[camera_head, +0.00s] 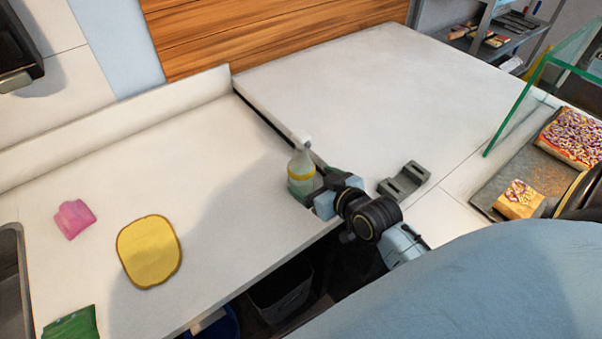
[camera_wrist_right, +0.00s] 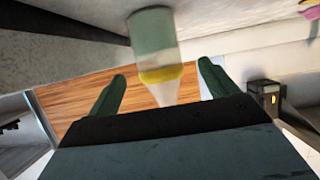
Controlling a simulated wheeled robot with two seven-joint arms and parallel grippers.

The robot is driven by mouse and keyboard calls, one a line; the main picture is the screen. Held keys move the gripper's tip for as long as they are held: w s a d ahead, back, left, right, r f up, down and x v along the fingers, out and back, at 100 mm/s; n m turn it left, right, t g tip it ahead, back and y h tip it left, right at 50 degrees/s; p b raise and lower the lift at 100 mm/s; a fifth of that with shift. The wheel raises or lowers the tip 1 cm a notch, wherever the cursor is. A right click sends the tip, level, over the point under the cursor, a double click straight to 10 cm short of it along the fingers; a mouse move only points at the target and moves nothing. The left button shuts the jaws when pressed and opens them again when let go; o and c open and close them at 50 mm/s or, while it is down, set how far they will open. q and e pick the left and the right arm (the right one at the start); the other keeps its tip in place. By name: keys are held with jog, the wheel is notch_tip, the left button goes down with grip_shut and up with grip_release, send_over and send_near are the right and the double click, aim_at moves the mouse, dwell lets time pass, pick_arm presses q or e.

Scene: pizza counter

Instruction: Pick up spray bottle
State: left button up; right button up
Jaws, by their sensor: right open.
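The spray bottle (camera_head: 301,172) is pale and see-through with a yellow band and a white top. It stands upright on the counter (camera_head: 215,170) near its front edge. My right gripper (camera_head: 322,188) is beside it at its lower right, and the bottle hides part of the fingers. In the right wrist view the bottle (camera_wrist_right: 154,40) appears upside down, in line with the gap between the two green fingers (camera_wrist_right: 160,76). The fingers are apart, with nothing clamped between them. I cannot tell whether either finger touches the bottle. My left gripper is not in view.
A pink object (camera_head: 74,219), a yellow rounded board (camera_head: 149,251) and a green item (camera_head: 70,325) lie on the left counter. A grey bracket-like object (camera_head: 404,180) lies right of my gripper. Pizza pieces (camera_head: 520,199) and a glass guard (camera_head: 520,105) are at right. The back-right counter is clear.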

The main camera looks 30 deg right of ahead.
aim_at(307, 145)
jog(key=shift+x, duration=3.1)
jog(key=shift+d+r, duration=0.1)
jog(key=shift+c, duration=0.2)
jog(key=shift+r, duration=0.1)
jog(key=c, duration=1.2)
jog(key=shift+r+p, duration=0.65)
jog(key=shift+r, duration=4.3)
